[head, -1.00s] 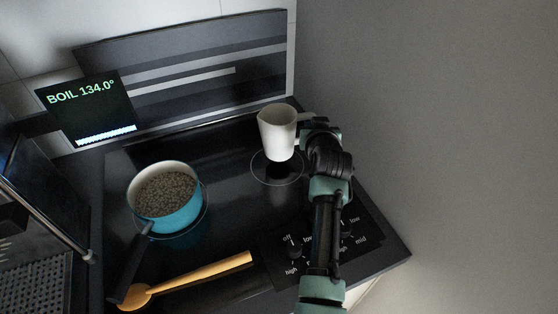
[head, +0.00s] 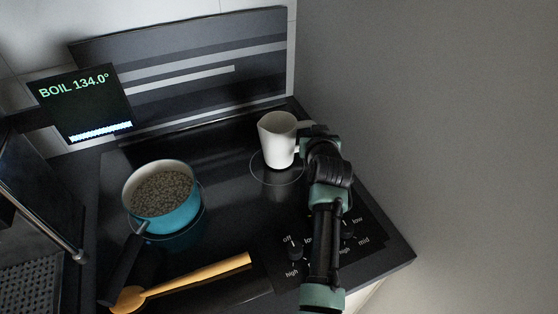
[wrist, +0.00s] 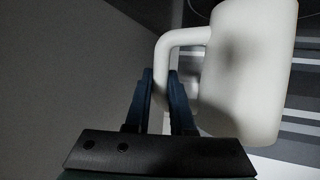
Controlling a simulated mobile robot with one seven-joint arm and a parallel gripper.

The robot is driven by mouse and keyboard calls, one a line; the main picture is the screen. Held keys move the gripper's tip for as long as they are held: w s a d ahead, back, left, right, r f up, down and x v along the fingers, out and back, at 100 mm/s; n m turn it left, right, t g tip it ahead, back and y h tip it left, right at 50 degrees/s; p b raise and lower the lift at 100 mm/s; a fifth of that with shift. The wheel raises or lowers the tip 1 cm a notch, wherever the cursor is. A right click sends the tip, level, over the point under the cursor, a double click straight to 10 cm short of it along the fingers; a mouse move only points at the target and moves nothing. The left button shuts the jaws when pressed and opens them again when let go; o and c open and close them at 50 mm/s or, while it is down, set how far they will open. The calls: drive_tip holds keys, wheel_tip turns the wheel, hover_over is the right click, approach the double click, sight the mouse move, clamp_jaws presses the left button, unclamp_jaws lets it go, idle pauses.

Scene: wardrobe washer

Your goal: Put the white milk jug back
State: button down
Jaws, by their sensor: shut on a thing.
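The white milk jug (head: 276,141) is upright over the rear right burner ring of the black stove. Its base appears at or very near the surface; I cannot tell whether it touches. My gripper (head: 306,143) is at the jug's right side, shut on its handle. In the wrist view the jug (wrist: 245,75) fills the right side, and the fingers of my gripper (wrist: 163,98) stand on either side of its handle. The jug's inside is hidden in the wrist view.
A blue pot (head: 166,211) filled with small grey-brown pieces stands on the left burner. A wooden spoon (head: 195,280) lies along the front. Knobs (head: 296,250) are at the front right. A display (head: 88,103) reads BOIL 134.0°. A striped panel (head: 190,80) stands behind; a wall is at the right.

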drive_tip(key=shift+f+b, duration=0.25)
drive_tip(key=shift+b, duration=0.1)
idle(0.4)
drive_tip(key=c, duration=0.8)
unclamp_jaws()
drive_tip(key=shift+o, duration=0.6)
drive_tip(key=shift+f, duration=0.15)
drive_tip(key=shift+p+v, duration=0.75)
drive_tip(key=shift+p, duration=0.05)
drive_tip(key=shift+s+f+p, duration=0.1)
drive_tip(key=shift+s+p, duration=0.8)
drive_tip(key=shift+s, duration=0.3)
drive_tip(key=shift+s+f+p, duration=0.1)
drive_tip(key=shift+s+p, duration=1.55)
drive_tip(key=shift+s, duration=1.45)
